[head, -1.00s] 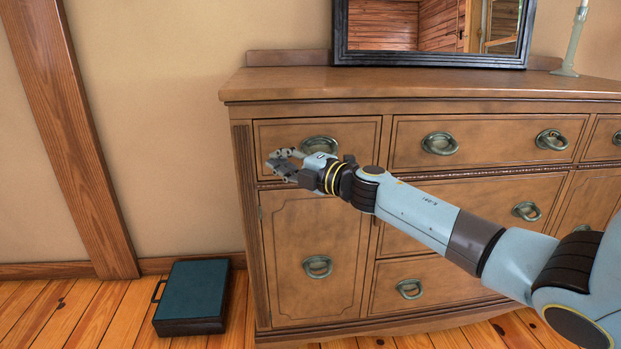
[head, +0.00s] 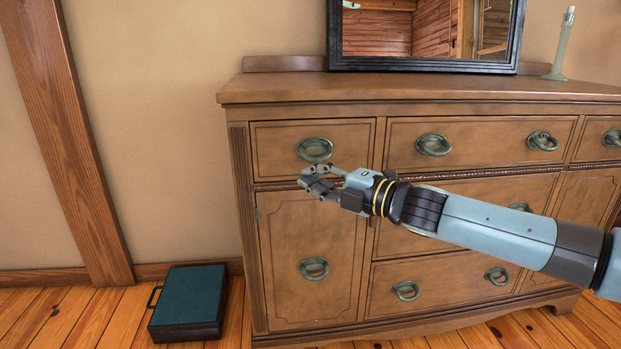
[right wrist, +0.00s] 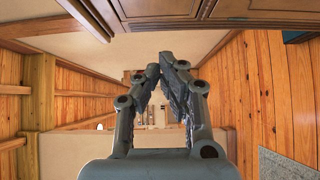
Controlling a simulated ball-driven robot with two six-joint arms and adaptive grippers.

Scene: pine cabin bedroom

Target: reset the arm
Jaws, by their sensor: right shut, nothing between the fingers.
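My right gripper (head: 308,183) is in front of the wooden dresser (head: 420,88), just below the handle of its top left drawer (head: 280,147). The right arm reaches in from the right edge of the head view. In the right wrist view the gripper's fingertips (right wrist: 159,62) come together with nothing between them. The drawers and the lower left door (head: 290,230) look closed. My left gripper is not in view.
A dark teal case (head: 188,297) lies on the plank floor, left of the dresser. A black-framed mirror (head: 430,65) and a pale green candlestick (head: 561,45) stand on the dresser top. Bare floor shows left of the case.

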